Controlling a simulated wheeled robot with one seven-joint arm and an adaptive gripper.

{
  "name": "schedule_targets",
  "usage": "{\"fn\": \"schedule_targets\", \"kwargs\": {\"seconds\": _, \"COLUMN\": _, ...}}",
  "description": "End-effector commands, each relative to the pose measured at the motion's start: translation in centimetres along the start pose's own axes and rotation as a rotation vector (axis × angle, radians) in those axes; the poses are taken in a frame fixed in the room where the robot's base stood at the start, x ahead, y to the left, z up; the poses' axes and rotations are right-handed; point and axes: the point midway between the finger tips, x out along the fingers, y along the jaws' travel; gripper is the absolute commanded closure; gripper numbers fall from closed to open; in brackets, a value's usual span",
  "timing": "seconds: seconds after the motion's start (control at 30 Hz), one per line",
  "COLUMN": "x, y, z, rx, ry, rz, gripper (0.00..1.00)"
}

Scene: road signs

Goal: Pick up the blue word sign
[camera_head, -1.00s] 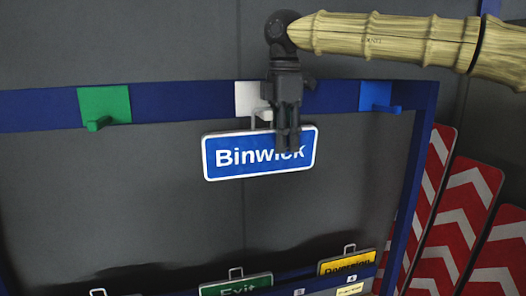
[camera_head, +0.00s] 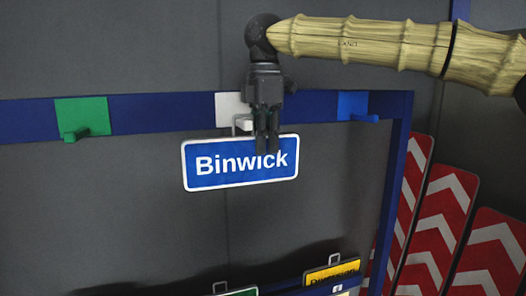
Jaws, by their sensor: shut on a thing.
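The blue word sign (camera_head: 240,163) reads "Binwick" in white and has a white border. It is slightly tilted, its right end higher, just below the white hook plate (camera_head: 230,106) on the blue rail. My gripper (camera_head: 267,148) points down and is shut on the sign near its upper edge, right of the middle. The fingers cover part of that edge and the sign's wire hanger, so I cannot tell whether the sign still touches the white hook.
A green hook (camera_head: 82,117) and a blue hook (camera_head: 355,106) are on the rail. A yellow sign (camera_head: 332,272) and a green-edged sign (camera_head: 240,293) sit low on the rack. Red-and-white chevron boards (camera_head: 440,225) lean at right.

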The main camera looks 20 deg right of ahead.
Motion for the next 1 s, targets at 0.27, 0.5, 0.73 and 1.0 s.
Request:
{"fn": "schedule_targets", "kwargs": {"seconds": 0.27, "x": 0.1, "y": -3.3, "z": 0.0, "rx": 0.001, "ry": 0.001, "rz": 0.004, "gripper": 1.00}}
{"fn": "schedule_targets", "kwargs": {"seconds": 0.5, "x": 0.1, "y": -7.9, "z": 0.0, "rx": -0.001, "ry": 0.000, "rz": 0.005, "gripper": 1.00}}
{"fn": "schedule_targets", "kwargs": {"seconds": 0.73, "x": 0.0, "y": -12.3, "z": 0.0, "rx": 0.001, "ry": 0.001, "rz": 0.006, "gripper": 1.00}}
{"fn": "schedule_targets", "kwargs": {"seconds": 1.0, "x": -0.1, "y": -16.1, "z": 0.0, "rx": 0.001, "ry": 0.001, "rz": 0.004, "gripper": 1.00}}
